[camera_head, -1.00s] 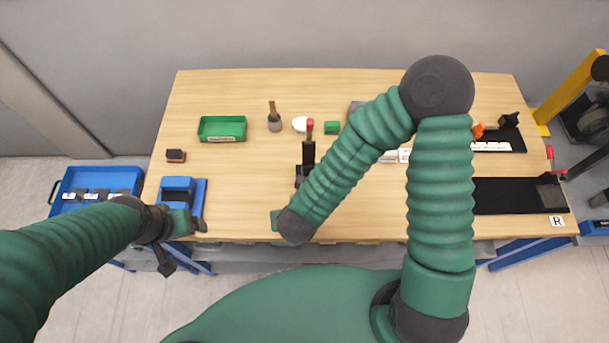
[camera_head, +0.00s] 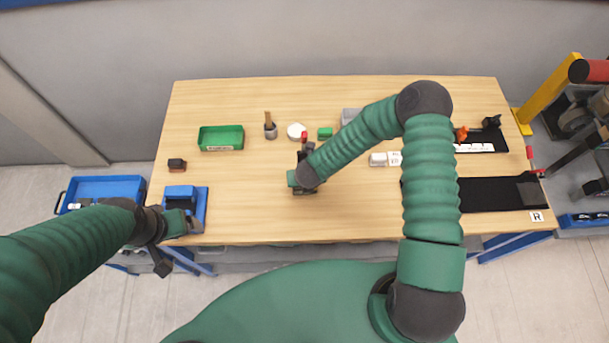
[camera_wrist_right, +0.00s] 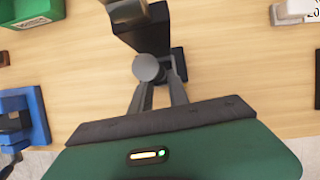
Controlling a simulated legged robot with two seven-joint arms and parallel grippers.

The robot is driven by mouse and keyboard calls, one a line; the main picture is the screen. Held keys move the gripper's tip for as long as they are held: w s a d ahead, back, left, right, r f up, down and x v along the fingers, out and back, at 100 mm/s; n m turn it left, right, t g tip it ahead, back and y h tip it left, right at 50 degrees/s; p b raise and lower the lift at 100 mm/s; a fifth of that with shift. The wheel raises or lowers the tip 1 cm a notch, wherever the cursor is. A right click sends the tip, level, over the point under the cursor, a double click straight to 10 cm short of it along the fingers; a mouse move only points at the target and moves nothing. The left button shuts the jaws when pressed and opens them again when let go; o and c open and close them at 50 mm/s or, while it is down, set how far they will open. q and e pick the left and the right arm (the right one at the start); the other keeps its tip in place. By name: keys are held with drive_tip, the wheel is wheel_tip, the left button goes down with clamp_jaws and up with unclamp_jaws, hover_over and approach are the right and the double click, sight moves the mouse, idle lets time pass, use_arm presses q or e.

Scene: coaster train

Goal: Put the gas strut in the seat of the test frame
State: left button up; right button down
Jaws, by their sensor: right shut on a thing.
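My right gripper (camera_head: 299,180) is over the black upright stand (camera_head: 306,150) with a red top, which I take for the test frame. In the right wrist view the fingers of my right gripper (camera_wrist_right: 157,78) are shut on a grey cylinder seen end-on, which looks like the gas strut (camera_wrist_right: 148,67). The stand's column (camera_wrist_right: 130,22) rises just beyond it, and a dark base shows below. I cannot tell whether the strut touches the seat; the seat is hidden. My left gripper (camera_head: 180,222) hangs beside a blue fixture (camera_head: 200,205); its fingers are unclear.
A green bin (camera_head: 221,138), a cup with a wooden handle (camera_head: 270,130), a white round piece (camera_head: 296,131) and a green block (camera_head: 325,133) stand farther back. A black mat (camera_head: 490,195) lies at right. The table's front middle is clear.

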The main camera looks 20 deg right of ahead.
drive_tip(key=shift+w, duration=0.1)
drive_tip(key=c, duration=1.4)
unclamp_jaws()
drive_tip(key=shift+c, duration=0.2)
drive_tip(key=shift+o, duration=0.9)
drive_tip(key=shift+d, duration=0.35)
drive_tip(key=s+a+r+n+t+y+b, duration=0.1)
drive_tip(key=s+r+n, duration=0.1)
drive_tip(key=r+n, duration=0.45)
drive_tip(key=s+a+r+n+y, duration=0.1)
drive_tip(key=s+r+n, duration=0.1)
drive_tip(key=r+n, duration=0.5)
drive_tip(key=s+d+r+n+g, duration=0.1)
drive_tip(key=s+d+r+n, duration=0.1)
drive_tip(key=n, duration=0.6)
drive_tip(key=s+d+r+n+g, duration=0.1)
drive_tip(key=s+d+r+n, duration=0.1)
drive_tip(key=s+n, duration=0.3)
drive_tip(key=s+d+r+n+g+h, duration=0.1)
drive_tip(key=s+d+r+n, duration=0.1)
drive_tip(key=n, duration=0.9)
wheel_tip(320, 180, up, 2)
drive_tip(key=shift+s+d, duration=0.3)
drive_tip(key=shift+s, duration=0.5)
